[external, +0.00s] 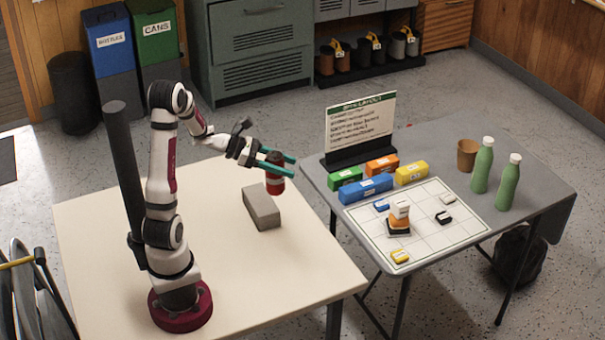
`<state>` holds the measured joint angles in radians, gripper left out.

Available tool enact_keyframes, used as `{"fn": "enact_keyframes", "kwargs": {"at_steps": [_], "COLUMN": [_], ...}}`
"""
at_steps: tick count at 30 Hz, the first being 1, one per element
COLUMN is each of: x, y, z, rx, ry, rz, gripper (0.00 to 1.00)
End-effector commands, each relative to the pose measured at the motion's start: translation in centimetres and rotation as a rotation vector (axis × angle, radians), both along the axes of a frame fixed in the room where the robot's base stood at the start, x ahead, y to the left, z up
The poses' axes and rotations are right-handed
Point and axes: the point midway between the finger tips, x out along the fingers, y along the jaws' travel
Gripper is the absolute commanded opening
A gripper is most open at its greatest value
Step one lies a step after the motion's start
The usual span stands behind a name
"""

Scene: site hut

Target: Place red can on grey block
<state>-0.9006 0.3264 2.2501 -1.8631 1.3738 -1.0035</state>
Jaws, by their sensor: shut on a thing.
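The red can (275,185) has a pale band and a dark red top. My gripper (276,166) has green fingers and is shut on the can near its top. The can looks upright. The grey block (261,209) lies on the cream table (200,290). The can shows just above and behind the block's far right end in the external view. I cannot tell from this one view whether the can is over the block, touches it or is apart from it.
A grey table (475,255) to the right holds a sign (360,125), coloured boxes (366,188), a gridded sheet (430,235), a brown cup (467,155) and two green bottles (482,165). The cream table's front and right are clear.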

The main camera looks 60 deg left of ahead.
Motion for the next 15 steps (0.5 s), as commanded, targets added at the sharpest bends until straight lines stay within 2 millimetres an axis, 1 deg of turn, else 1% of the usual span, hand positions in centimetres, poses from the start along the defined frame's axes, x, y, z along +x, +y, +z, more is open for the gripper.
{"fn": "enact_keyframes", "kwargs": {"at_steps": [1,2,3,6,9,12,13,15], "x": [-0.1,-0.1,-0.2,-0.3,-0.4,-0.5,-0.5,-0.5], "y": [1.4,2.3,3.7,6.8,9.1,10.4,10.5,10.7], "z": [-0.8,-1.4,-2.2,-4.2,-5.6,-6.3,-6.7,-8.1], "rx": [-0.004,-0.005,-0.004,-0.004,-0.002,-0.002,-0.003,-0.006], "ry": [0.003,0.002,0.003,0.002,0.001,0.001,0.002,0.003], "rz": [0.009,0.009,0.009,0.006,0.003,0.001,0.000,0.000], "gripper": [0.00,0.00,0.00,0.00,0.00,0.00,0.00,0.00]}}
